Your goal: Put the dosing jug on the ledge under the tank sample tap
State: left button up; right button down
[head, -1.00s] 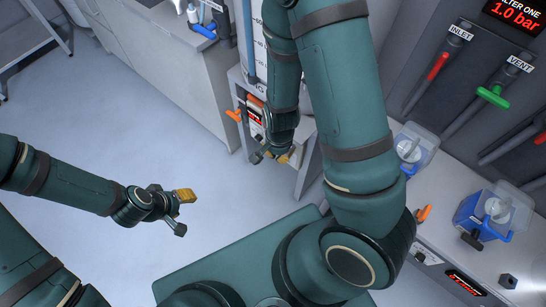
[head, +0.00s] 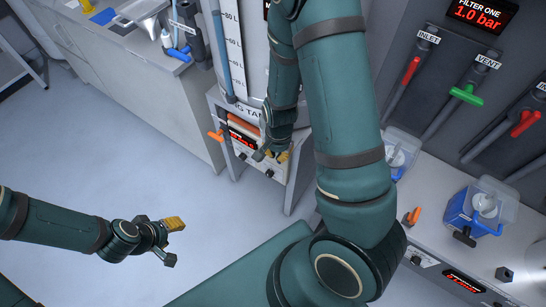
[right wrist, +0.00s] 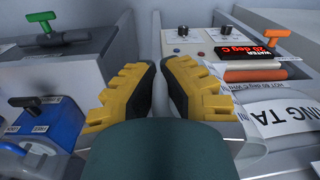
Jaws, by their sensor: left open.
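The white tank (head: 255,60) with a level scale and a partly hidden label stands at top centre in the head view. My right gripper (head: 271,155) is low in front of the tank's stand (head: 297,170). In the right wrist view my right gripper (right wrist: 160,65) has its yellow fingers close together around a thin pale strip; I cannot tell whether that is held or background. My left gripper (head: 172,242) is open and empty over the floor at left. I cannot pick out the dosing jug, sample tap or ledge with certainty; my right arm hides part of the tank.
The tank's stand carries an orange lever (head: 215,135) and a red display (head: 242,138). A counter (head: 130,65) is at upper left. Blue box with a clear lid (head: 475,212) stands on the right bench (head: 440,190). Inlet and vent levers are on the wall. The floor at left is clear.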

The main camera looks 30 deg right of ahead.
jog(key=shift+w+d+f+b, duration=0.25)
jog(key=shift+d+b, duration=0.05)
jog(key=shift+d, duration=0.2)
jog(key=shift+w+d+f+b, duration=0.2)
jog(key=shift+d+f+b, duration=0.05)
jog(key=shift+d, duration=0.25)
jog(key=c, duration=1.1)
grip_release()
jog(key=shift+o, duration=0.2)
notch_tip(320, 180, up, 12)
jog(key=shift+s, duration=0.2)
jog(key=shift+s, duration=0.1)
